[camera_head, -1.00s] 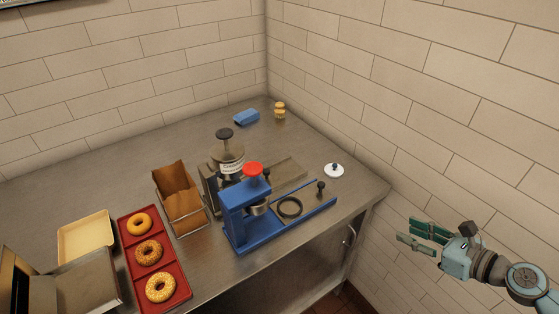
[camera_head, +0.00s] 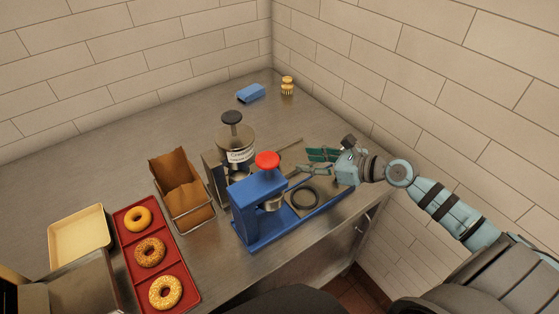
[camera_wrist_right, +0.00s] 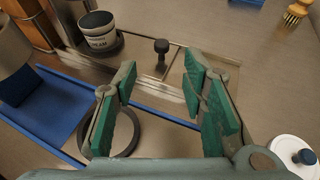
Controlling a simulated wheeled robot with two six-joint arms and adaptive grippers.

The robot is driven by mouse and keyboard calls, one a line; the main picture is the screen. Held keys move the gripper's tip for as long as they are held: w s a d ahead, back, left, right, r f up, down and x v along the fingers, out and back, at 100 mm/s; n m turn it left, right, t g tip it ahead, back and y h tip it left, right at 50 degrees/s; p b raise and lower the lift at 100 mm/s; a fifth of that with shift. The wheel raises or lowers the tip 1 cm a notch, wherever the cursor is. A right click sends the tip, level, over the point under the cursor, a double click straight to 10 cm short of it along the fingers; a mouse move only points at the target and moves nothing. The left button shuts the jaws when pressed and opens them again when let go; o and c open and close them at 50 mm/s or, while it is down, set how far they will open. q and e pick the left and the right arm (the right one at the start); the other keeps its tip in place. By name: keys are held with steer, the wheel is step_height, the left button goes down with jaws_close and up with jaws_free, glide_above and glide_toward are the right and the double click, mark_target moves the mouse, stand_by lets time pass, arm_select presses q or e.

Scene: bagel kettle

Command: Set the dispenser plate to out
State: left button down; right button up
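The plate itself is hard to make out. My right gripper (camera_head: 303,162) is open and empty over the rails. In the right wrist view its green-padded fingers (camera_wrist_right: 160,76) are apart, with the knob beyond the gap between their tips, not touching. My left gripper is out of view.
The blue press (camera_head: 257,205) with a red knob and dark ring (camera_head: 304,198) stands just in front. A white lid (camera_wrist_right: 296,152) lies right of the fingers. A bag rack (camera_head: 190,215) and red bagel tray (camera_head: 127,243) are left. The rear counter is mostly clear.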

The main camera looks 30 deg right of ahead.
mark_target(281, 166)
steer(key=b+x, duration=0.1)
steer(key=x, duration=0.4)
steer(key=b+x, duration=0.2)
steer(key=x, duration=0.3)
steer(key=shift+d+f, duration=0.15)
steer(key=shift+f, duration=0.1)
steer(key=shift+w, duration=0.15)
steer(key=shift+r, duration=0.15)
jaws_close()
